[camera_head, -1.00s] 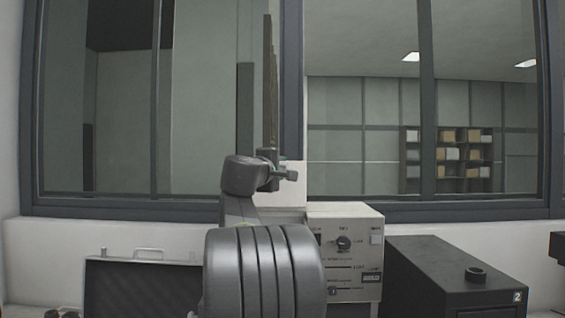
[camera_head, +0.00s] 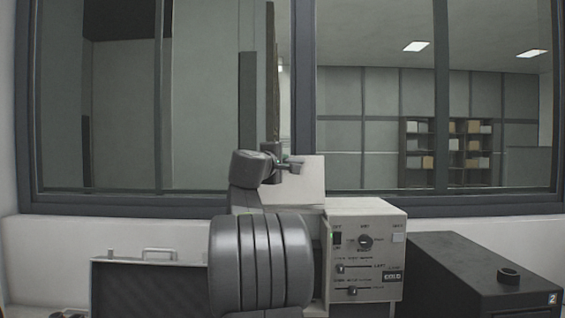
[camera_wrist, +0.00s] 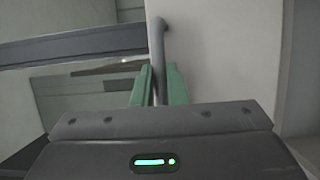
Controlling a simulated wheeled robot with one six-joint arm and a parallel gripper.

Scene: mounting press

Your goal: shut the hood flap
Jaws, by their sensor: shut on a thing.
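The hood flap (camera_head: 308,190) is a pale panel above and behind the press's control box (camera_head: 366,265), partly hidden by my arm in the head view. It stands raised and tilted. In the wrist view the flap (camera_wrist: 222,50) is a plain pale surface with a grey bar handle (camera_wrist: 157,45) along its left side. My gripper (camera_wrist: 158,85) has its green fingers on both sides of that bar, shut on it. In the head view my gripper (camera_head: 290,164) is small and at the flap's upper left part. My arm hides the left of the press.
A black cabinet marked 2 (camera_head: 480,275) with a dark ring (camera_head: 508,275) on top stands right of the press. An open dark case (camera_head: 150,285) lies at left. A large framed window (camera_head: 370,208) is close behind.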

